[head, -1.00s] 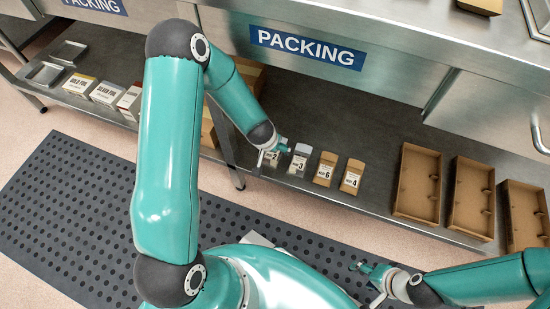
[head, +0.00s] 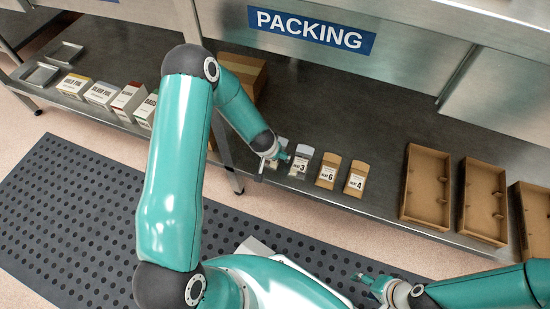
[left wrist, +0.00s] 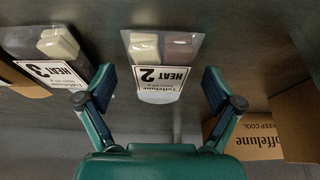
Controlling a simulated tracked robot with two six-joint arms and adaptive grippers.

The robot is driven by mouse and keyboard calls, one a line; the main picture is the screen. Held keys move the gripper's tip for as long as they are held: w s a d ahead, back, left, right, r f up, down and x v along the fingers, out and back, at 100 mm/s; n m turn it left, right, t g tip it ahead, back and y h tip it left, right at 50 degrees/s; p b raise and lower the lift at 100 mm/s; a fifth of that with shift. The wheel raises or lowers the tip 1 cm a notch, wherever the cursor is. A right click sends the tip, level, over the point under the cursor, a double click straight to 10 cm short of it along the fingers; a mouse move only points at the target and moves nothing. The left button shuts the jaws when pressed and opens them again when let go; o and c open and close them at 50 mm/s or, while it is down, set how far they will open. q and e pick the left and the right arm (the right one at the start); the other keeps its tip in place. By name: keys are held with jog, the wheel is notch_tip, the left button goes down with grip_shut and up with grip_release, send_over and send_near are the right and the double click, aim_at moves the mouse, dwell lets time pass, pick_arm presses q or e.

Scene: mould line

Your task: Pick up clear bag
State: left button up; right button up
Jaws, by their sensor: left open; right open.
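A clear bag labelled HEAT 2 (left wrist: 160,55) lies on the grey steel shelf in the left wrist view, with pale and brownish pieces inside. My left gripper (left wrist: 159,88) is open, one finger on each side of the bag's label end, holding nothing. In the head view the left gripper (head: 276,158) hides most of that bag. A second clear bag labelled HEAT 3 (head: 301,163) lies just right of it; it also shows at the left of the left wrist view (left wrist: 45,52). My right gripper (head: 371,287) is open and empty near the bottom of the head view.
Two brown bags labelled 6 (head: 328,172) and 4 (head: 356,178) lie further right. Open brown trays (head: 425,184) stand at the right. Labelled boxes (head: 102,94) and metal trays (head: 42,75) are at the left. A cardboard box (left wrist: 243,140) is close to the left gripper.

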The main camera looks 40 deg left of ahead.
pick_arm(q)
jog(key=shift+r, duration=0.1)
jog(key=c, duration=1.2)
